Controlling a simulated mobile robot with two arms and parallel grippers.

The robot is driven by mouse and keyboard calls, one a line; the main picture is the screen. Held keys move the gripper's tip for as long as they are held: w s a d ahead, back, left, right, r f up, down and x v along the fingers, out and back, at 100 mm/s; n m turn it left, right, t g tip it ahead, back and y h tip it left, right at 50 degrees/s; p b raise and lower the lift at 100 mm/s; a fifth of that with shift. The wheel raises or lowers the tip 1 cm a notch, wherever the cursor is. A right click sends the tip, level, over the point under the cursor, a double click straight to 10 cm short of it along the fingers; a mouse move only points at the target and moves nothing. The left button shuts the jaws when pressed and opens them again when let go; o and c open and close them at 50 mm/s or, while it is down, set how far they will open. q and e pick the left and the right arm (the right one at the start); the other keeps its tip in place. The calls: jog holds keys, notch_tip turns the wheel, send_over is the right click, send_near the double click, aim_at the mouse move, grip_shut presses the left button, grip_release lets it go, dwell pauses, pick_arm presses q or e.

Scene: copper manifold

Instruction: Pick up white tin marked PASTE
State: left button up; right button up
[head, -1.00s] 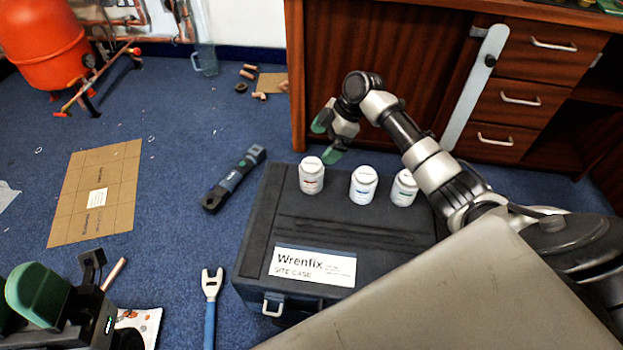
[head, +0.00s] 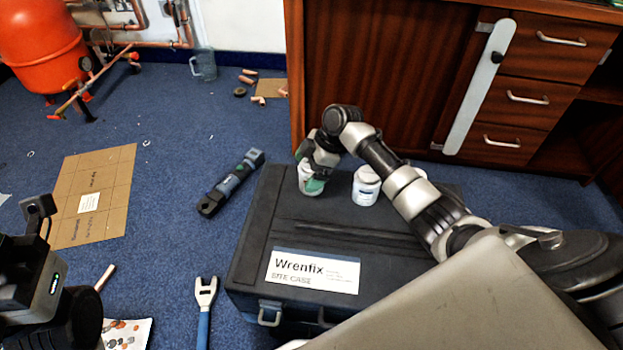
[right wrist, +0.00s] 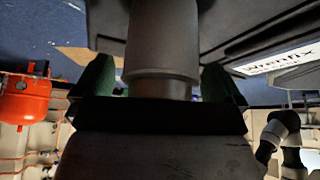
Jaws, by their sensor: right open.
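White tins stand on the dark Wrenfix site case (head: 250,225). The left tin (head: 306,190) is partly covered by my right gripper (head: 309,168), whose green fingertips are open around it. In the right wrist view a grey-looking shaded cylinder, the tin (right wrist: 163,50), stands between the two green fingers (right wrist: 160,85), with gaps at its sides. A second white tin (head: 366,186) stands to the right, beside my right forearm. A third tin is hidden behind that arm. The tin lettering is too small or covered to read. My left gripper's fingers are out of the picture.
A blue-black tool (head: 232,182) and a blue-handled spanner (head: 206,300) lie left of the case on the carpet. A cardboard sheet (head: 110,170) lies farther left. The wooden cabinet (head: 385,80) stands close behind the case.

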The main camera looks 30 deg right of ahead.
jog(key=shift+r, duration=0.1)
jog(key=c, duration=1.2)
